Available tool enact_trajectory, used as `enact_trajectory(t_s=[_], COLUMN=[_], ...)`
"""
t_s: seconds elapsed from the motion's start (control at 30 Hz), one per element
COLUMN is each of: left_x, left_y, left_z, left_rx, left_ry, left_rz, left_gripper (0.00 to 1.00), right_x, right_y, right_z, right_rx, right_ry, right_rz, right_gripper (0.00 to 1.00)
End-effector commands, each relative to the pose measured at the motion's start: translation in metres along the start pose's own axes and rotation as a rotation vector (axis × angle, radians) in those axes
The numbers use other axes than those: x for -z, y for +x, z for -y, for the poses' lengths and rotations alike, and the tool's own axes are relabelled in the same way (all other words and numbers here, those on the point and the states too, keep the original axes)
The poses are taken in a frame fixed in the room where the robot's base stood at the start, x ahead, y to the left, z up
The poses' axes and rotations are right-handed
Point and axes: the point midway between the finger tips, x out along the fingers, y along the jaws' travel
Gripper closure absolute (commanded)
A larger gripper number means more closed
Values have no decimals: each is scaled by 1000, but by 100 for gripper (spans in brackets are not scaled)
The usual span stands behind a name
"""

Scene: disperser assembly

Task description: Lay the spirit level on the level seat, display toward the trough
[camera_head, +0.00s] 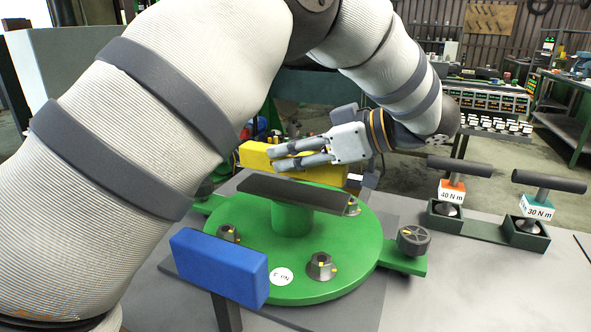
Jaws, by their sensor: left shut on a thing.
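A yellow bar-shaped block (320,176), which looks like the spirit level, is behind the green disc's centre. My left gripper (273,160) reaches in from the right with its fingers over this block and is shut on it. The fingers cover part of it, and its display cannot be made out. A dark long bar (300,193) with a metal end lies across the green hub (291,218), just nearer than the gripper; I cannot tell whether it is the trough. The level seat cannot be clearly made out. My right gripper is not in view.
The green disc (350,250) carries dark knobs (320,266). A blue block (218,266) stands at its front left, and a dark wheel (413,240) at its right. Two T-handled tools (460,168) (548,181) stand farther right. The grey tabletop between is clear.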

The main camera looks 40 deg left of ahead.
Motion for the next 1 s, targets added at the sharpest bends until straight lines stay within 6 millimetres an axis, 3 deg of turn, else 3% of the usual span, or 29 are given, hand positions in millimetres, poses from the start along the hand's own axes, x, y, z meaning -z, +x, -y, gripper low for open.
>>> enact_trajectory(t_s=[0.03, 0.13, 0.47, 0.5, 0.57, 1.0], left_x=[-14, -29, -32, -32, -32, -26], left_y=[6, 12, 13, 13, 13, 12], left_z=[-1, 0, 1, 1, 1, 2], left_rx=[3, 2, 1, 1, 1, 1], left_ry=[9, 5, 2, 2, 2, 1], left_rz=[-4, -2, 0, 1, 1, 1], left_gripper=[100, 100, 100, 65, 52, 52], right_x=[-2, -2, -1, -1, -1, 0], right_y=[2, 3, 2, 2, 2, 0], right_z=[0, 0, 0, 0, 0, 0], right_rx=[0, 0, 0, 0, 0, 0], right_ry=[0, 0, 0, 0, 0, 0], right_rz=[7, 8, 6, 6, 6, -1], right_gripper=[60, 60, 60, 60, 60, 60])
